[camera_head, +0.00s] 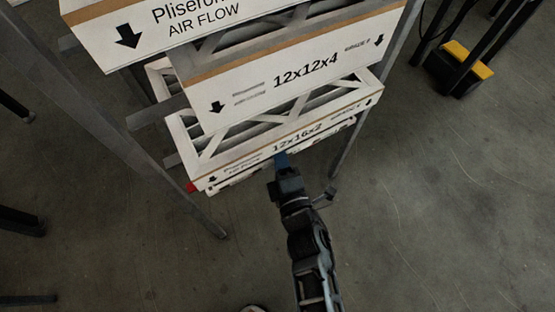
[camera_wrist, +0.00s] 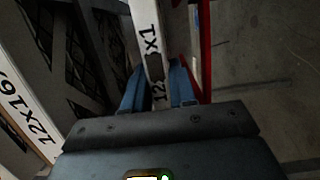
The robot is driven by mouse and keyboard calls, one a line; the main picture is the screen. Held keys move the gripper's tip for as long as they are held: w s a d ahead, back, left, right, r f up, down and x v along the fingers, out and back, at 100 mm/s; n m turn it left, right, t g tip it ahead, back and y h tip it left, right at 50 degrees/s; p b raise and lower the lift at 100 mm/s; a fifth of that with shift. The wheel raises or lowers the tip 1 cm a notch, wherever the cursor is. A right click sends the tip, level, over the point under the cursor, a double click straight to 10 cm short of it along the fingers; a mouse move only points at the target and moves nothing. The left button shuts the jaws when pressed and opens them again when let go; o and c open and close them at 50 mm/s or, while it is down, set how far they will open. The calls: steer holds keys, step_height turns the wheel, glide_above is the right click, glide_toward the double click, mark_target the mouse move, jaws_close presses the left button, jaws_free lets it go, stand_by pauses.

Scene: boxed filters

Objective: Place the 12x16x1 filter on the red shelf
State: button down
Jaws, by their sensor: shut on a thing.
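The 12x16x1 filter (camera_wrist: 146,30) is a thin white-edged panel; its label is partly covered by my fingers in the wrist view. My gripper (camera_wrist: 157,92) is shut on its edge, with a blue finger on either side. In the head view my gripper (camera_head: 281,160) reaches the lowest part of the filter stack, where a thin white edge (camera_head: 228,180) shows just below the 12x16x2 filter. The red shelf shows as a red bar (camera_wrist: 205,50) right of the held filter in the wrist view, and as a small red corner (camera_head: 191,187) in the head view. Most of it is hidden.
Grey rack posts (camera_head: 170,175) stand on both sides. A yellow-black object (camera_head: 466,60) is at upper right.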

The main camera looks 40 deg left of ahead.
step_height(320, 180, down, 3)
steer(key=shift+w+a+r+b, duration=0.1)
steer(key=shift+a+b, duration=0.05)
steer(key=shift+b, duration=0.4)
steer(key=c, duration=0.9)
jaws_free()
steer(key=p+v, duration=0.2)
steer(key=v, duration=1)
